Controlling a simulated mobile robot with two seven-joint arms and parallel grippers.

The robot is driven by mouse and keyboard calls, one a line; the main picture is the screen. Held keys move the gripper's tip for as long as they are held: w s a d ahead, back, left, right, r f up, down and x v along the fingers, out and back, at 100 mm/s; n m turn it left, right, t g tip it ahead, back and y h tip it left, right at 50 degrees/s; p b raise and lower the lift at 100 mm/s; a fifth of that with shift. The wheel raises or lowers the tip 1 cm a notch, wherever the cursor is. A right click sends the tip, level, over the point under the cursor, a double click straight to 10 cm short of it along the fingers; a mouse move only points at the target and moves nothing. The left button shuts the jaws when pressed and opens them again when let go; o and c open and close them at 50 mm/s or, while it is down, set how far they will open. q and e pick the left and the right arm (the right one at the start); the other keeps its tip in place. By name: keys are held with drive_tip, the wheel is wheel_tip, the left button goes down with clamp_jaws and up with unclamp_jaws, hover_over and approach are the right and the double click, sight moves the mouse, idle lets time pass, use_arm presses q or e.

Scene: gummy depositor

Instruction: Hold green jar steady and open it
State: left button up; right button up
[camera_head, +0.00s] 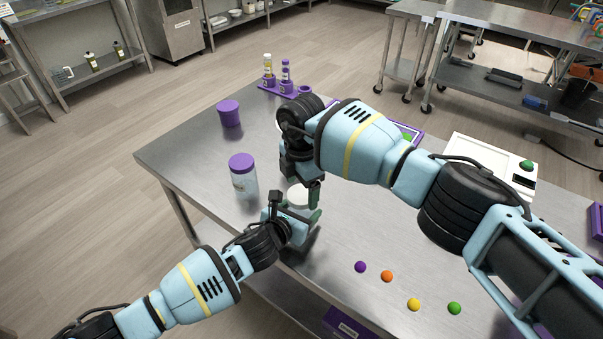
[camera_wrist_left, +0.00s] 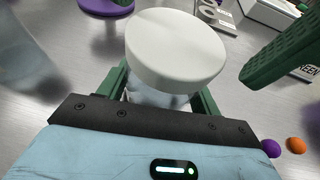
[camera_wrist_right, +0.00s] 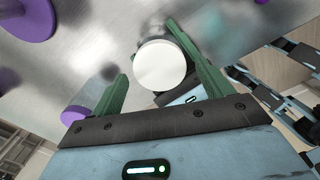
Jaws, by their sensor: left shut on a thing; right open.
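A jar with a round white lid (camera_head: 298,194) stands at the table's near edge, largely hidden by my grippers in the head view. In the left wrist view the white lid (camera_wrist_left: 176,48) sits on the jar's pale body (camera_wrist_left: 150,98). My left gripper (camera_head: 300,218) is shut on the jar's body below the lid, with green fingers on both sides (camera_wrist_left: 162,92). My right gripper (camera_head: 302,184) is open above the jar. In the right wrist view its fingers (camera_wrist_right: 148,55) stand apart, with the white lid (camera_wrist_right: 161,65) between them, closer to the right-hand finger. No green on the jar shows.
A clear jar with a purple lid (camera_head: 242,173) and a purple container (camera_head: 229,113) stand to the left. A purple rack (camera_head: 287,88) holds vials at the back. Purple (camera_head: 360,267), orange (camera_head: 387,276), yellow (camera_head: 414,305) and green (camera_head: 454,308) balls lie at the near right.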

drive_tip(key=shift+f, duration=0.75)
drive_tip(key=shift+c, duration=0.3)
